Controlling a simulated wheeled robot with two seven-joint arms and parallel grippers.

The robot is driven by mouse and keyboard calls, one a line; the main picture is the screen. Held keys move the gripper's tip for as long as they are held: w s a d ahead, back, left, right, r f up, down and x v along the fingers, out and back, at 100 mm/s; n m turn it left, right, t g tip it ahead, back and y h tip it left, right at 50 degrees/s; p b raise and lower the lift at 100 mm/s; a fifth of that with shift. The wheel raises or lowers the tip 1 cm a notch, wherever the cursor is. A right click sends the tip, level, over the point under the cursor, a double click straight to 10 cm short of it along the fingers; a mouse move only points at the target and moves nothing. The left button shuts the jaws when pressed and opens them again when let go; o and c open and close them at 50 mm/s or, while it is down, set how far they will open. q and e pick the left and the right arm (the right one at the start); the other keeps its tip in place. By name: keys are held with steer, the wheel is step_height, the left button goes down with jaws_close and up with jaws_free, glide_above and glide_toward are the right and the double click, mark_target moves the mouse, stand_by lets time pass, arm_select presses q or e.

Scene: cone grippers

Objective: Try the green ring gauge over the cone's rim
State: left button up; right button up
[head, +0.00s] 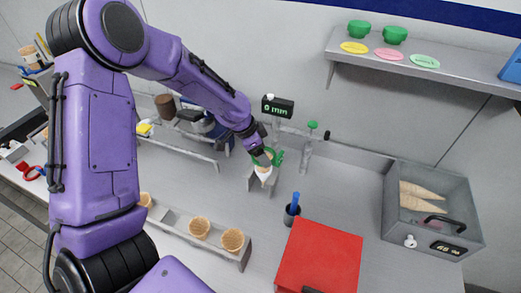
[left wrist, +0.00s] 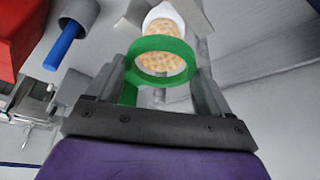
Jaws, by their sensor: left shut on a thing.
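My left gripper (head: 262,156) is shut on the green ring gauge (head: 278,157), which also shows in the left wrist view (left wrist: 137,50) between the fingers (left wrist: 162,90). The waffle cone with a white sleeve (head: 263,171) stands at a grey holder just below the gripper. In the left wrist view the cone (left wrist: 163,28) lies beyond the ring, partly visible through its opening. The ring's far side crosses in front of the cone. I cannot tell whether the ring touches the rim. My right gripper is not in view.
A display (head: 277,107) reading 0 mm stands behind the holder. A dark cup with a blue tool (head: 291,211) and a red box (head: 320,258) are in front to the right. A rack (head: 217,241) holds several cones. A grey bin (head: 433,216) with cones stands at right.

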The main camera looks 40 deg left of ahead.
arm_select(q)
steer(key=shift+f+b, duration=0.3)
steer(key=shift+f, duration=0.2)
steer(key=o, duration=1)
steer(key=shift+r, duration=0.15)
steer(key=b+v, duration=0.1)
steer(key=v, duration=0.6)
steer(key=shift+s+r, duration=0.1)
steer(key=shift+r, duration=0.05)
